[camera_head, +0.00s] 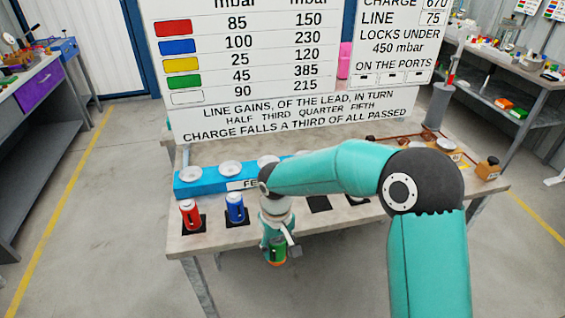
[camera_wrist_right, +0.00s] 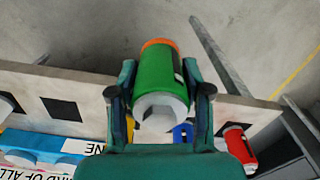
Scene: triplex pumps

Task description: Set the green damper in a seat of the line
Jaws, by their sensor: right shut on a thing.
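My right gripper (camera_head: 279,246) is shut on the green damper (camera_head: 277,254), a green cylinder with an orange end. It holds the damper at or just beyond the front edge of the table, clear of the line. In the right wrist view the green damper (camera_wrist_right: 158,78) sits between both fingers of my right gripper (camera_wrist_right: 160,95). My arm hides the line's right part. My left gripper is not in view.
A red damper (camera_head: 190,213) and a blue damper (camera_head: 235,208) stand on black pads in front of the line. A bare black pad (camera_head: 319,204) lies to the right. A large chart board (camera_head: 290,60) stands behind. A small brown bottle (camera_head: 488,169) is at the table's right end.

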